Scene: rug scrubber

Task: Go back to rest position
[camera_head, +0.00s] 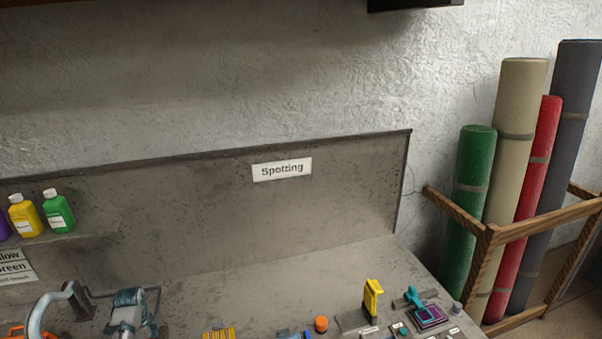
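Neither of my grippers can be made out in the head view, and no arm of mine clearly shows. The grey worktop (270,285) with its upright back panel is in the lower part of the view. A white sign reading "Spotting" (282,169) is on the panel. Whether I hold anything cannot be seen.
A yellow bottle (26,217) and a green bottle (58,212) stand on a left shelf. A grey-teal tool (130,311) is at lower left. A yellow-handled tool (372,297) and small items line the front right. Rolled rugs stand in a wooden rack (487,240).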

